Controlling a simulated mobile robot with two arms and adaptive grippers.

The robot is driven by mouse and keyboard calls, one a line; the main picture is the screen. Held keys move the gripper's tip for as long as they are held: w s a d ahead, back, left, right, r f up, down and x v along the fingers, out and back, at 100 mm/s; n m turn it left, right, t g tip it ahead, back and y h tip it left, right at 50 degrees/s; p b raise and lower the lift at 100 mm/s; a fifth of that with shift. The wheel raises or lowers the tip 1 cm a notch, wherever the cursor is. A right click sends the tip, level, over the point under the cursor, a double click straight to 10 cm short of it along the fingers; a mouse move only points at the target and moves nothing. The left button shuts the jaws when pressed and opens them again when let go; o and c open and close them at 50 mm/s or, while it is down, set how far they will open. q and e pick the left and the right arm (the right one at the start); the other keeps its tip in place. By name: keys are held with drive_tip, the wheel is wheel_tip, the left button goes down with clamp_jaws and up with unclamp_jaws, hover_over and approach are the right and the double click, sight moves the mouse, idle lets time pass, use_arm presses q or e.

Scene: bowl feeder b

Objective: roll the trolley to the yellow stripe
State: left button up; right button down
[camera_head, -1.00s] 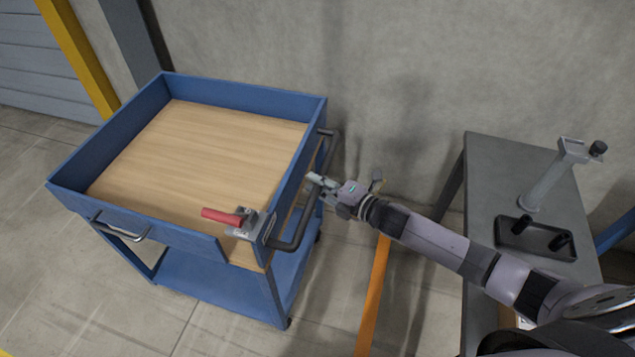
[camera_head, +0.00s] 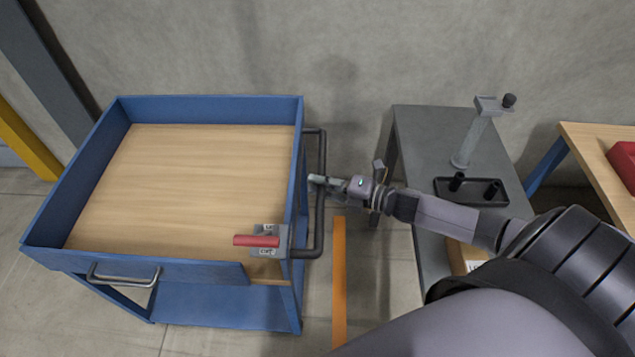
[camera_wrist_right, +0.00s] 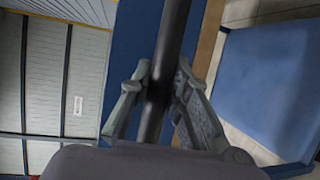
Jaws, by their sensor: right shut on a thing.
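The trolley (camera_head: 275,109) is blue, with a wood-topped tray and a lower shelf. It stands left of centre in the head view. Its dark push handle (camera_head: 319,225) is on its right side. A red-gripped lever (camera_head: 256,241) sits on the front right corner beside the handle. My right gripper (camera_head: 318,181) is shut on the handle bar. In the right wrist view the bar (camera_wrist_right: 172,40) runs between my two fingers (camera_wrist_right: 158,95). An orange stripe (camera_head: 340,285) lies on the floor just right of the trolley. No yellow floor stripe shows now. My left gripper is not in view.
A grey table (camera_head: 415,150) with a stand (camera_head: 475,140) and a black tray (camera_head: 447,198) is to the right. A wooden bench (camera_head: 590,150) is beyond it. A grey wall is behind the trolley. A yellow post (camera_head: 22,140) is at far left.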

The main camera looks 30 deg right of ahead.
drive_tip(key=c, duration=1.5)
unclamp_jaws()
drive_tip(key=shift+a, duration=0.1)
drive_tip(key=shift+v, duration=3.75)
